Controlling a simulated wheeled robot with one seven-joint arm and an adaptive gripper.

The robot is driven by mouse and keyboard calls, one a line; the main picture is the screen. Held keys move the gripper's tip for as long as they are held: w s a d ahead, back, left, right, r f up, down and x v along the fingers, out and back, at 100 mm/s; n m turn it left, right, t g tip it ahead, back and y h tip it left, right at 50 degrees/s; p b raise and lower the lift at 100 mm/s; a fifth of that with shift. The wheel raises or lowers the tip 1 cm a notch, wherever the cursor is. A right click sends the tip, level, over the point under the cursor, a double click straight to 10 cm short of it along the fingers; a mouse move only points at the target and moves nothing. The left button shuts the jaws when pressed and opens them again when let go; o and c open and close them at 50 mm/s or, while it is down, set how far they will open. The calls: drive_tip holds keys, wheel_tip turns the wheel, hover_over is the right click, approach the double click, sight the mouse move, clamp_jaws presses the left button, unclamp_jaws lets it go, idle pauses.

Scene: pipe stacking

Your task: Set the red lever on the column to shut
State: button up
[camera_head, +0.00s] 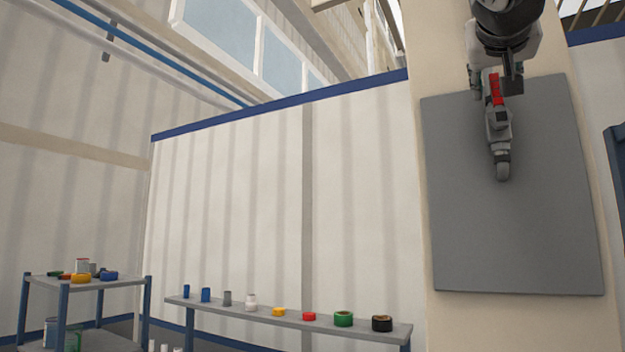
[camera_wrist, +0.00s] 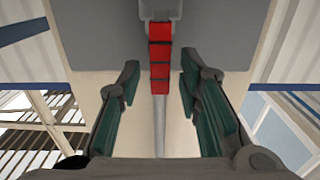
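The red lever (camera_head: 496,90) points upward from a grey valve (camera_head: 499,128) on a grey panel (camera_head: 515,230) fixed to the column (camera_head: 458,45). The lever lies roughly in line with the valve's short vertical pipe. My gripper (camera_head: 497,80) is at the lever's upper part. In the wrist view the red lever (camera_wrist: 160,58) runs between the two fingers of my gripper (camera_wrist: 160,82). The fingers are apart, with a gap showing on each side of the lever. Part of the lever is hidden by my gripper in the head view.
A low shelf (camera_head: 290,321) with several bottles, cans and tape rolls stands along the wall left of the column. A cart (camera_head: 100,284) with tape and cans is at the far left. The space around the panel is clear.

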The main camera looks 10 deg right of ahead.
clamp_jaws()
drive_tip(key=s+d+f+m+b, duration=0.2)
drive_tip(key=m+b, duration=0.3)
drive_tip(key=m, duration=0.4)
drive_tip(key=s+d+f+m+b, duration=0.2)
drive_tip(key=f+m+b, duration=0.3)
drive_tip(key=m, duration=0.4)
drive_tip(key=shift+d+b, duration=0.7)
drive_tip(key=shift+d, duration=0.2)
drive_tip(key=shift+f, duration=0.15)
unclamp_jaws()
